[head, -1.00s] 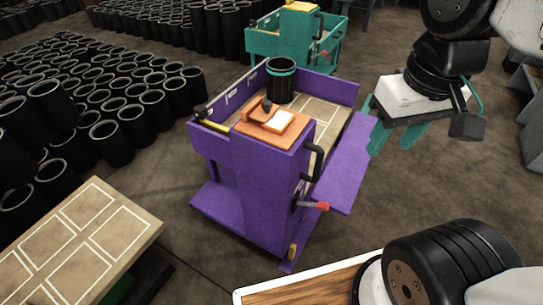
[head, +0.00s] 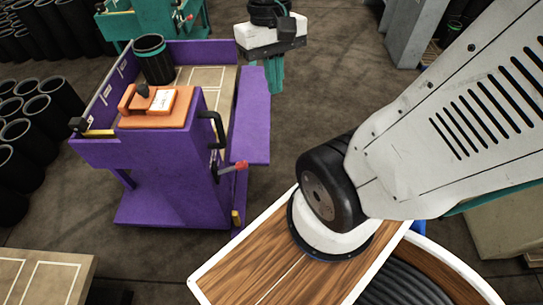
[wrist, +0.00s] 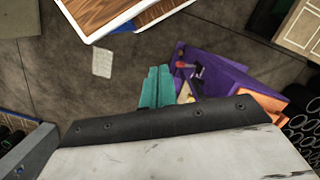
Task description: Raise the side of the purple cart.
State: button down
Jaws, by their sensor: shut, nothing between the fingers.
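The purple cart (head: 160,180) stands left of centre in the head view and at the right in the wrist view (wrist: 205,68). Its right side panel (head: 252,118) is folded outward and down, away from the cart bed (head: 205,85). A lever with a red grip (head: 238,167) sticks out from the cart's near end, below a black handle (head: 212,128). My gripper (head: 273,80) has teal fingers, pointing down just right of the panel's far end. Its fingers (wrist: 157,88) are together and empty. I cannot tell whether they touch the panel.
A black sleeve with a teal band (head: 153,62) stands on the cart bed. A teal cart (head: 150,22) is behind. Black sleeves (head: 35,110) crowd the left. My wood-topped base fills the front. A pale table (head: 40,275) is at the lower left. Floor right of the panel is clear.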

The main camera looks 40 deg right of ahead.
jog(key=w+d+f+m+g+y, duration=0.1)
jog(key=w+d+f+m+y, duration=0.5)
jog(key=f, duration=0.5)
jog(key=w+d+f+m+y, duration=0.3)
jog(key=d+f, duration=0.6)
jog(key=f, duration=0.2)
jog(key=s+d+f+m+t+y, duration=0.15)
jog(key=f+m+t, duration=0.45)
jog(key=f, duration=1.2)
jog(key=s+d+f+m+t+y, duration=0.1)
jog(key=s+d+f+m+t, duration=0.35)
jog(key=f, duration=1.35)
jog(key=w+d+f+m+t+h, duration=0.2)
jog(key=w+f+m, duration=0.15)
jog(key=w, duration=0.25)
jog(key=w+a+r+m, duration=0.1)
jog(key=w+a, duration=0.5)
jog(key=w, duration=0.1)
jog(key=shift+a+r, duration=0.15)
jog(key=shift+r, duration=0.1)
